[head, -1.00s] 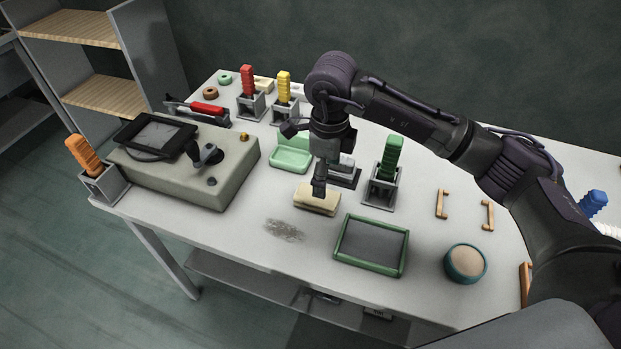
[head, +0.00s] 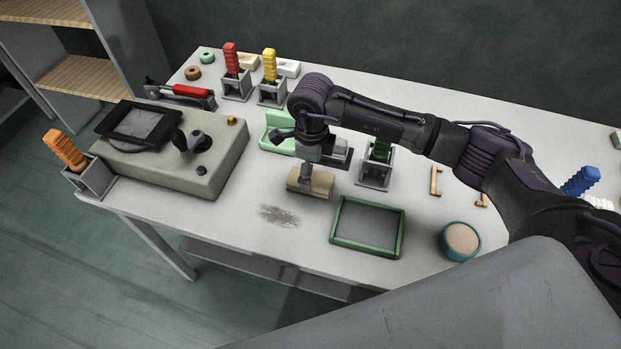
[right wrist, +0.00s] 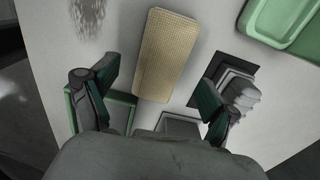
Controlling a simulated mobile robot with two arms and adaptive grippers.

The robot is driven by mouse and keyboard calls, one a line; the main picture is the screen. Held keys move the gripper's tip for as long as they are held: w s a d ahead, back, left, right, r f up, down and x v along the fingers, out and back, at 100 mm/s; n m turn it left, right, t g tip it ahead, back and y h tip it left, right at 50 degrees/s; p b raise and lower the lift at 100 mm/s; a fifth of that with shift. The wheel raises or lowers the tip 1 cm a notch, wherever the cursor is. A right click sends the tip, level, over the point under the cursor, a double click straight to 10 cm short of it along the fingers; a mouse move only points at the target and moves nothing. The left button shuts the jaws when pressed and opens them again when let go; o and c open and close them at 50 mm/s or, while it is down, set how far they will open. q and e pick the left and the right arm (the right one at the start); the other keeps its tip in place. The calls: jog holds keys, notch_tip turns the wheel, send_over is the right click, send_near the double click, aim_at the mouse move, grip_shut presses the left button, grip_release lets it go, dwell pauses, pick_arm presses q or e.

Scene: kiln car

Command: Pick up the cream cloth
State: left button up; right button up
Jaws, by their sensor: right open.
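The cream cloth (head: 318,186) is a folded, rectangular pad lying flat on the grey table. In the right wrist view the cloth (right wrist: 167,55) shows a woven texture and lies ahead of and between the spread fingers. My right gripper (head: 306,184) is right above the cloth in the head view, pointing down. The right gripper (right wrist: 158,92) is open, with one finger on each side of the cloth's line and nothing held. Whether the fingertips touch the table cannot be told. My left gripper is not in view.
A green-framed tray (head: 368,228) lies just right of the cloth, and a grey smudge (head: 279,215) is at its left. Behind it are a light green dish (head: 279,134), a dark-based block (head: 338,150) and a green-handled holder (head: 375,170). A control box (head: 170,160) stands left.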

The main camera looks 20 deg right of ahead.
jog(key=f, duration=0.4)
jog(key=shift+w+p, duration=0.2)
jog(key=shift+p, duration=0.2)
jog(key=c, duration=1.3)
